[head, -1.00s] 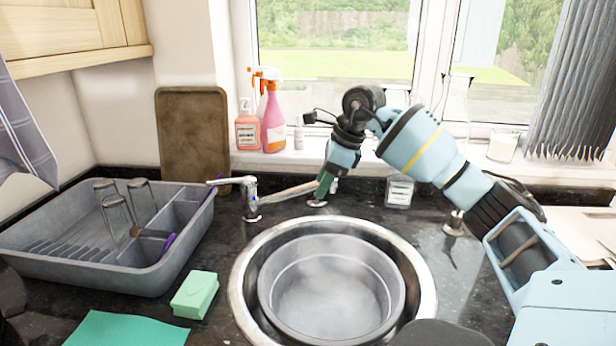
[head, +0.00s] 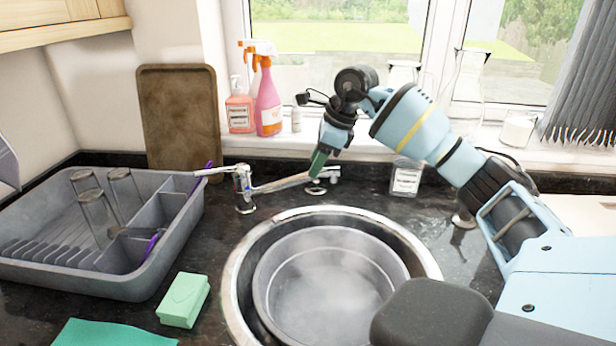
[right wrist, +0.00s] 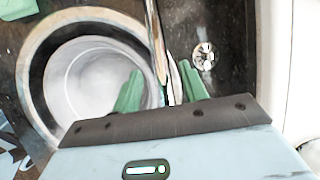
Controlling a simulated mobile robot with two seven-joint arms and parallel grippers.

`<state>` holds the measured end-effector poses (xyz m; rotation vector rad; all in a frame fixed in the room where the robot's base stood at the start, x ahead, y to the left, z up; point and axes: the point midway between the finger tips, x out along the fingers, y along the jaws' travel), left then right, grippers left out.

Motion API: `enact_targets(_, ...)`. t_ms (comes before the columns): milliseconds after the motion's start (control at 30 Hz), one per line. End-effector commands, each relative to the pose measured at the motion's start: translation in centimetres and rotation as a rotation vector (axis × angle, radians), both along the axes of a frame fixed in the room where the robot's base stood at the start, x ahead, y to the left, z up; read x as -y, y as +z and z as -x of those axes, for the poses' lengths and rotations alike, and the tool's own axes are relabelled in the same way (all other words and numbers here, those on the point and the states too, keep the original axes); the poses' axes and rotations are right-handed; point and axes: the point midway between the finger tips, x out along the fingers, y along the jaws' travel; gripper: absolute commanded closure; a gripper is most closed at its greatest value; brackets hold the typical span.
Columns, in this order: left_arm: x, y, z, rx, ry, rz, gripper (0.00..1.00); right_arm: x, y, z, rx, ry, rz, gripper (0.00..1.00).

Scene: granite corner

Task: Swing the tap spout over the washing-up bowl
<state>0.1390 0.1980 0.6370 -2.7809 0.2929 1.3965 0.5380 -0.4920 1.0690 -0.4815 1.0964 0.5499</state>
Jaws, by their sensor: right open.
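The chrome tap (head: 243,190) stands behind the sink, its spout (head: 280,184) reaching right along the back edge, behind the bowl rather than over it. The grey washing-up bowl (head: 335,242) sits in the round steel sink and looks misty inside. My right gripper (head: 318,163) points down at the spout's outer part. In the right wrist view, its green fingertips (right wrist: 160,90) are apart, with the spout (right wrist: 156,40) running between them. I cannot tell whether either finger touches it. The bowl (right wrist: 90,70) lies left of the spout there. My left gripper is not in view.
A grey dish rack (head: 60,273) with glasses stands left. A green sponge block (head: 184,300) lies between rack and sink. A small jar (head: 406,178) stands right of the gripper. Spray and soap bottles (head: 268,105) line the sill. A small round chrome fitting (right wrist: 205,56) is near the spout.

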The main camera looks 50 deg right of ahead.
Motion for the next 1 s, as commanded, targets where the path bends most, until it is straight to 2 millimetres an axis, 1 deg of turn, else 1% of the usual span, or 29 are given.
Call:
enact_targets(33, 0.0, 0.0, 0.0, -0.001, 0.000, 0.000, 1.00, -0.2, -0.9, -0.3, -0.003, 0.001, -0.001, 0.57)
enact_targets(100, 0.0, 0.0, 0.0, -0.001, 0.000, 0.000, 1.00, -0.4, -1.9, -0.7, -0.003, 0.001, -0.002, 0.57)
enact_targets(200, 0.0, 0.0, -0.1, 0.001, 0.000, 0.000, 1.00, -0.7, -3.2, -1.1, -0.002, 0.002, -0.001, 0.57)
enact_targets(333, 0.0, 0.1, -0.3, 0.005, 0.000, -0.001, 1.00, -0.9, -4.3, -1.6, -0.001, 0.001, -0.001, 0.57)
enact_targets(500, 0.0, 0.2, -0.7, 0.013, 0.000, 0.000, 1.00, -1.0, -5.0, -1.9, 0.001, 0.001, 0.000, 0.57)
enact_targets(733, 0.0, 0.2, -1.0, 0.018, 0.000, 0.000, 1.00, -1.0, -5.1, -1.9, 0.001, 0.001, 0.000, 0.57)
enact_targets(767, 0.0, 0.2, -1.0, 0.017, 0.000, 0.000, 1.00, -1.0, -5.1, -1.9, 0.001, 0.001, 0.000, 0.59)
enact_targets(1000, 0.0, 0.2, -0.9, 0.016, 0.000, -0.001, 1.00, -1.0, -5.0, -1.9, 0.001, 0.001, 0.000, 0.91)
